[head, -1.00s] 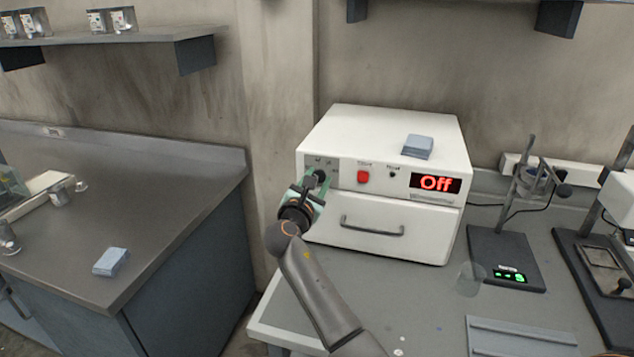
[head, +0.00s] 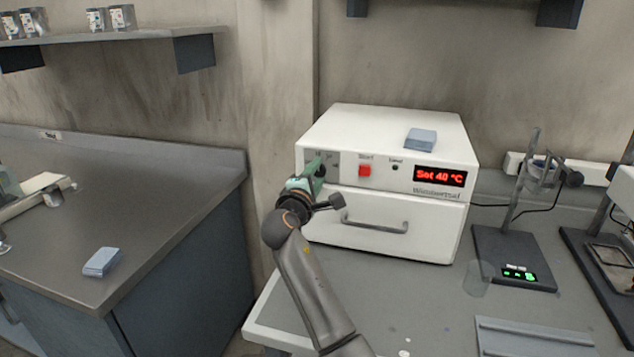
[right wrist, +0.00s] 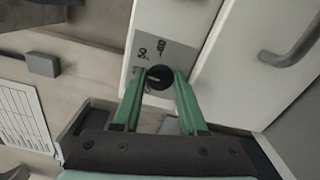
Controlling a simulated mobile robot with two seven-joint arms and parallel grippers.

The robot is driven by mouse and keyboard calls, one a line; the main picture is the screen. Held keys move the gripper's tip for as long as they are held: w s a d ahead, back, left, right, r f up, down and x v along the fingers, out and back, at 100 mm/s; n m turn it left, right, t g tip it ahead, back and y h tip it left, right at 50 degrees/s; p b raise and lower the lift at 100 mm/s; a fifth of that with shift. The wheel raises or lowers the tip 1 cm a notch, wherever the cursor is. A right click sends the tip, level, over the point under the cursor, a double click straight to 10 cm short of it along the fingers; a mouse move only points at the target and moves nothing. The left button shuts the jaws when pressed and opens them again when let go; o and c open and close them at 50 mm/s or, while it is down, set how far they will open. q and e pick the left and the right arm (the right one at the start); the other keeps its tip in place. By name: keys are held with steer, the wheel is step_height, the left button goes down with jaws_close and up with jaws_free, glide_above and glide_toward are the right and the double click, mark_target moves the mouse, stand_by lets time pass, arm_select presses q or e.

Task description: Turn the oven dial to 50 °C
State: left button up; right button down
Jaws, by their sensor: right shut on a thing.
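The white oven (head: 385,150) stands on the right bench. Its red display (head: 440,176) reads "Set 40 °C". The black oven dial (right wrist: 159,77) shows in the right wrist view between the two green fingers of my right gripper (right wrist: 160,80). The fingers are shut on the dial's two sides. In the head view my right gripper (head: 318,170) is at the left of the oven's front panel and mostly hides the dial. My left gripper is not in view.
Beside the dial is a red Start button (head: 365,170). The drawer handle (head: 375,223) lies below the panel, close to my right wrist. A blue-grey pad (head: 421,139) lies on the oven. A stand with a green display (head: 519,273) is to the right.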

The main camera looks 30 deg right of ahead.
steer(key=m+b, duration=0.2)
steer(key=m, duration=0.1)
steer(key=shift+f, duration=0.1)
steer(key=shift+m+b, duration=0.4)
steer(key=shift+m, duration=0.6)
steer(key=shift+c, duration=2.3)
jaws_free()
